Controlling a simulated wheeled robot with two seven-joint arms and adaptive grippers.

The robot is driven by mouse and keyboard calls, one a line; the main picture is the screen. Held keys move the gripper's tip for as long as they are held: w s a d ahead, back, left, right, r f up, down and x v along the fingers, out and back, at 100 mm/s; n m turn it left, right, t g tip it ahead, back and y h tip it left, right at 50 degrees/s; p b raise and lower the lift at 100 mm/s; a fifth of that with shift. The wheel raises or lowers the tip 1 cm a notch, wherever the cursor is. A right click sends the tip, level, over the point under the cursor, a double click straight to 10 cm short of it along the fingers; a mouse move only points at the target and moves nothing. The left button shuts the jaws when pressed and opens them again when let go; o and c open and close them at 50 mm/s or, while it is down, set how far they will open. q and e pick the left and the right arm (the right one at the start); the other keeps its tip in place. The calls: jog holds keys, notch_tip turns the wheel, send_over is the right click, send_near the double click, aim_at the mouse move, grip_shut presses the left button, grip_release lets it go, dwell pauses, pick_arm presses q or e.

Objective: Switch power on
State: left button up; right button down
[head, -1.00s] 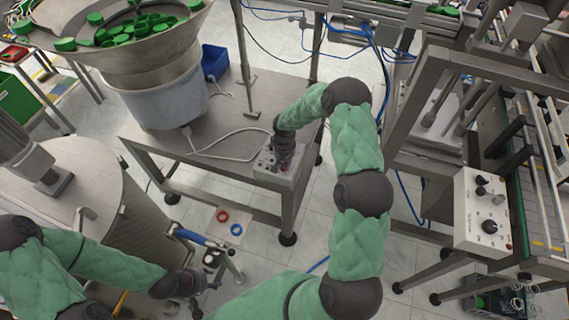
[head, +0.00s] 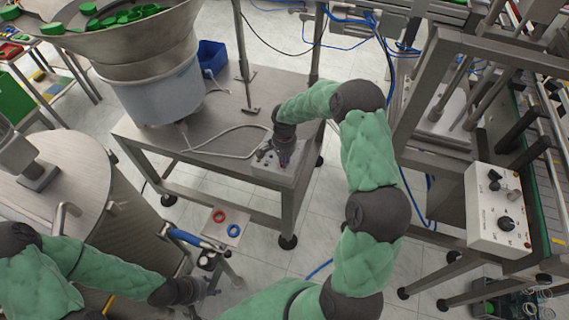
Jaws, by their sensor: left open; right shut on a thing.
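A small grey control box (head: 270,172) sits at the front right corner of the metal feeder table. My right gripper (head: 284,162) points down onto the top of this box. It is shut on a control of the box, which its fingers and wrist mostly hide. I cannot tell the control's position. My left gripper (head: 208,292) is open and low at the bottom left, far from the box, near a blue-handled metal stand.
A steel bowl feeder (head: 150,85) with green caps stands on the table (head: 205,145), left of the box. A grey cable lies between them. A blue bin (head: 212,58) is behind. A larger control panel (head: 500,212) is mounted on the machine at right.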

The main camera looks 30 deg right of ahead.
jog(key=shift+a+m+b, duration=0.1)
jog(key=shift+m+b, duration=0.95)
jog(key=shift+m, duration=0.95)
jog(key=c, duration=1.2)
grip_release()
notch_tip(320, 180, up, 12)
